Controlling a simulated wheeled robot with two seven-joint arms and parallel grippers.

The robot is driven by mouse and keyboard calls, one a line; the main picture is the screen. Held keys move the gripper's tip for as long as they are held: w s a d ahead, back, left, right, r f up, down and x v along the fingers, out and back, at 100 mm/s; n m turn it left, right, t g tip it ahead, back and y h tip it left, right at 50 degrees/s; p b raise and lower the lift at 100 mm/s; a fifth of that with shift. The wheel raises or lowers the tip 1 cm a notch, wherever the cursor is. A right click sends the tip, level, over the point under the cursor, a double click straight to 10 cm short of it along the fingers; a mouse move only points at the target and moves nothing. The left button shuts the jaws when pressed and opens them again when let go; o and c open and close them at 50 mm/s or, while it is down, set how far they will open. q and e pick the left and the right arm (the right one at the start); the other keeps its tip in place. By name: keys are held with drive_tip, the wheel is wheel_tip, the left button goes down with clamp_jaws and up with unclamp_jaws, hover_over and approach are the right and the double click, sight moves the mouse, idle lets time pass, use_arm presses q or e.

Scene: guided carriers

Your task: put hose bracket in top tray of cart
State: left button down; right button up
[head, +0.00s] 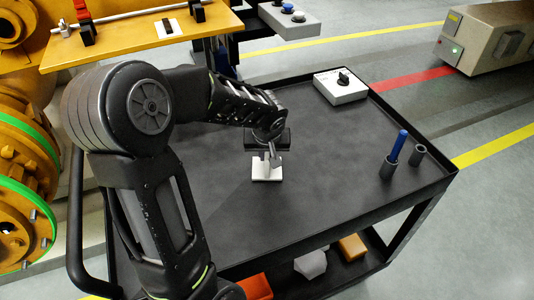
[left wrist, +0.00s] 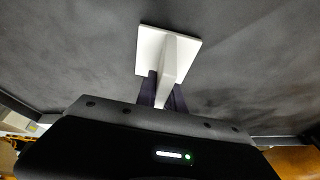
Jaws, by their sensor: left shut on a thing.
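The hose bracket (head: 267,172) is a white piece with a square base and a raised narrow part. It is at the middle of the black top tray (head: 215,201) of the cart, and its base looks to be on or just above the tray surface; I cannot tell which. In the left wrist view the bracket (left wrist: 143,50) shows its square base against the dark tray (left wrist: 70,50). My left gripper (head: 270,157) is shut on the bracket's raised part; its fingers (left wrist: 160,92) flank that part. My right gripper is not in view.
A white box with a black knob (head: 340,87) stands at the tray's back corner. The tray has a raised rim.

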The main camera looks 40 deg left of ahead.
use_arm(q)
drive_tip(key=c, duration=1.5)
unclamp_jaws()
drive_tip(key=shift+o, duration=0.2)
drive_tip(key=shift+r, duration=0.2)
drive_tip(key=v, duration=1.2)
drive_tip(key=shift+f, duration=0.1)
